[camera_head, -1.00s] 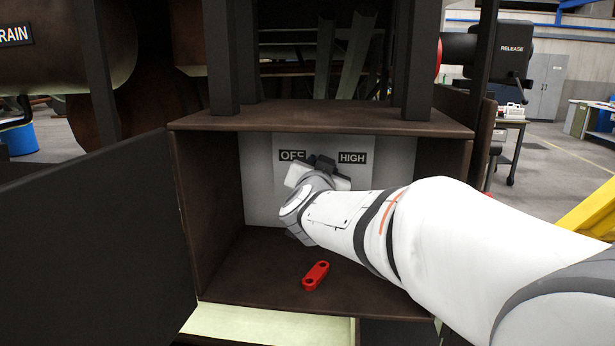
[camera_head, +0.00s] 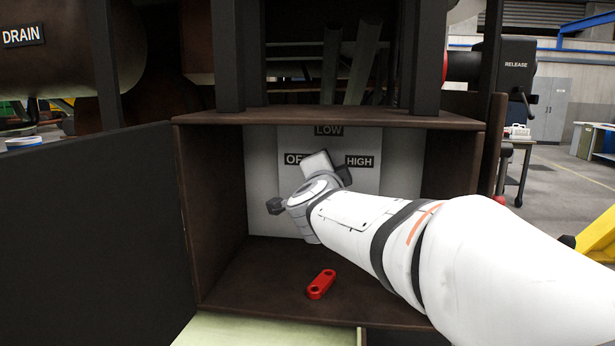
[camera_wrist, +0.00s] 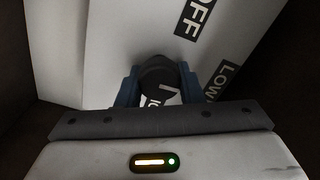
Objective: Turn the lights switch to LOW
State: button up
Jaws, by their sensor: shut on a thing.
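The lights switch is a dark round knob (camera_wrist: 157,78) on a pale panel (camera_head: 370,187) inside an open brown box. The panel has labels LOW (camera_head: 329,131) at the top, OFF (camera_head: 292,159) at left, partly covered, and HIGH (camera_head: 360,161) at right. In the wrist view, OFF (camera_wrist: 195,17) and LOW (camera_wrist: 222,80) appear tilted at the right. My gripper (camera_wrist: 157,86) is shut on the knob, with a blue finger on each side. In the head view my wrist hides the knob, and I cannot tell where it points.
A red two-holed link (camera_head: 321,284) lies on the box floor (camera_head: 260,275). The dark open door (camera_head: 95,235) stands at the left. The box's top (camera_head: 330,116) and side walls closely frame my arm. A RELEASE unit (camera_head: 515,65) is at upper right.

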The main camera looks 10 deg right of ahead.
dwell(0.4)
jog(key=o, duration=1)
jog(key=shift+m, duration=0.3)
jog(key=shift+c, duration=0.2)
jog(key=shift+s, duration=0.1)
jog(key=v, duration=0.7)
jog(key=shift+s+a, duration=0.15)
jog(key=shift+s, duration=0.15)
